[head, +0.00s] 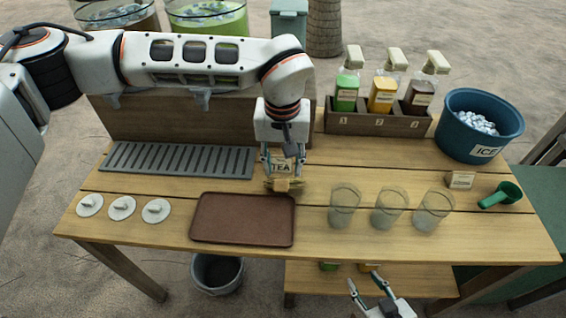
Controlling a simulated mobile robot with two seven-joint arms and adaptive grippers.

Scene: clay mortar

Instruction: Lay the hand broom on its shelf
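I cannot make out a hand broom in the head view. My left gripper (283,174) points down over the middle of the table, its fingers apart around a small tan object (283,185) by the TEA label (282,165). I cannot tell what the object is or whether the fingers touch it. My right gripper (366,285) is at the bottom edge, fingers spread and empty, in front of the lower shelf (420,281). The lower shelf is partly hidden by the tabletop; green and yellow items show on it.
The wooden table (330,246) holds a brown tray (243,220), a slotted grey mat (178,160), three white lids (122,208), three clear cups (390,207), a bottle rack (375,124), an ice tub (480,125) and a green scoop (500,195). A dark bucket (217,272) stands below.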

